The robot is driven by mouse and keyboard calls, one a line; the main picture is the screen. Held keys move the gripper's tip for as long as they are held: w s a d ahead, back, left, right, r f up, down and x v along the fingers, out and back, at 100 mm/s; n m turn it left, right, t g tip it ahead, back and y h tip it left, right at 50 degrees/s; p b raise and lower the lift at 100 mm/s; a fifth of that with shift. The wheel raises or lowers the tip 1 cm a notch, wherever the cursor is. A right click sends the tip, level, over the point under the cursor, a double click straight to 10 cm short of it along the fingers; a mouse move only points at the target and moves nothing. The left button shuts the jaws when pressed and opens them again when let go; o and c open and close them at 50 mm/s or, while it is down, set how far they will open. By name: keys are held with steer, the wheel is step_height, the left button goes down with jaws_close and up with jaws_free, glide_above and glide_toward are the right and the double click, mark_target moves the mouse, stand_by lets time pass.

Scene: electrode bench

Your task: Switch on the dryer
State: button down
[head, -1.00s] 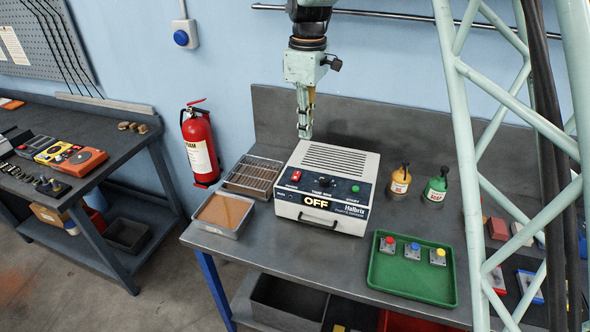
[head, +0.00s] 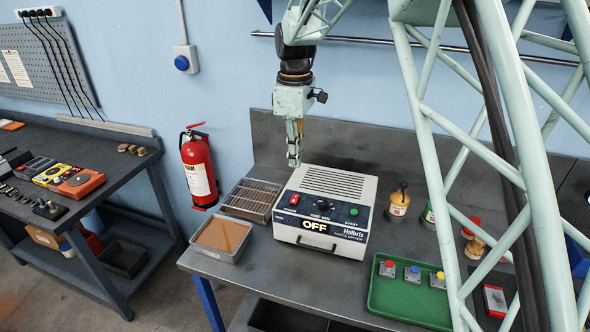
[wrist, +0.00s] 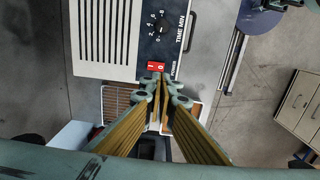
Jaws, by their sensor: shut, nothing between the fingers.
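The dryer (head: 322,238) is a white and dark box on the bench, with a vented top and a sign reading OFF. Its red power switch (head: 294,199) is at the left of the sloped panel, with a dark dial in the middle and a green button at the right. In the wrist view the red switch (wrist: 157,67) lies just beyond my fingertips. My gripper (head: 293,163) is shut and empty, pointing down above the dryer's back left corner in the head view. Its fingers also show in the wrist view (wrist: 158,84). I cannot tell whether they touch the switch.
A wire rack (head: 250,200) and a tray of brown material (head: 222,237) stand left of the dryer. A green tray (head: 390,300) with several buttons lies at the front right. Bottles (head: 399,202) stand behind it, partly behind my arm's lattice.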

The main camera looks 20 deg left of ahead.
mark_target(296, 201)
steer(key=shift+f, duration=6.75)
steer(key=shift+d+f, duration=0.15)
